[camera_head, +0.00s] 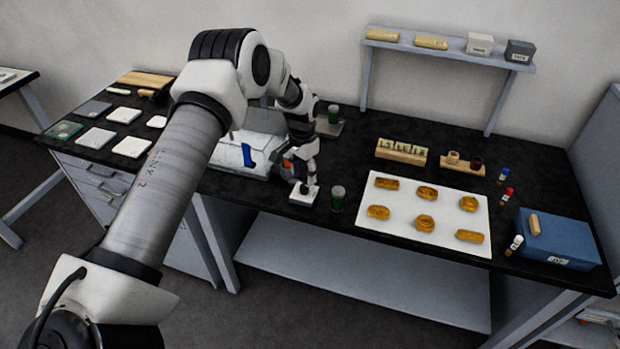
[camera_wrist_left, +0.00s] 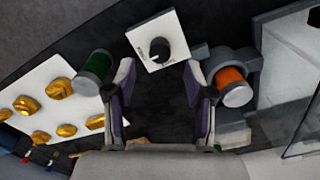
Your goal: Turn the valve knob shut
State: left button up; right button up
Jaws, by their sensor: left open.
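The valve knob (camera_wrist_left: 160,48) is a round black knob on a square white plate (camera_wrist_left: 177,36) with small markings. In the head view the white plate (camera_head: 297,199) lies near the front edge of the black bench. My left gripper (camera_head: 304,178) is right above it, pointing down. In the left wrist view the two fingers of my left gripper (camera_wrist_left: 158,82) are spread apart with nothing between them. The knob shows just beyond the fingertips, roughly centred between them. I cannot tell whether they touch it. My right gripper is in neither view.
A green jar (camera_head: 337,198) stands close right of the plate. An orange cylinder in a grey mount (camera_wrist_left: 232,86) sits on the other side. A white board (camera_head: 455,226) with several gilt pieces and a blue box (camera_head: 560,240) lie farther right.

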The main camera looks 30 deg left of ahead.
aim_at(304, 186)
pick_arm(q)
jog(key=f, duration=0.3)
jog(key=f+p, duration=0.1)
jog(key=shift+w+d+f, duration=0.1)
jog(key=shift+w+f, duration=0.2)
jog(key=shift+f, duration=0.1)
jog(key=shift+s+r, duration=0.1)
jog(key=shift+s, duration=0.1)
grip_shut()
jog(key=shift+n, duration=0.3)
jog(key=n+b, duration=0.1)
jog(key=n, duration=0.1)
jog(key=shift+n, duration=0.3)
jog(key=n+b, duration=0.1)
jog(key=n, duration=0.8)
jog(key=shift+n, duration=0.4)
jog(key=n, duration=0.4)
jog(key=shift+n+p, duration=0.3)
jog(key=shift+n, duration=0.1)
jog(key=shift+s, duration=0.1)
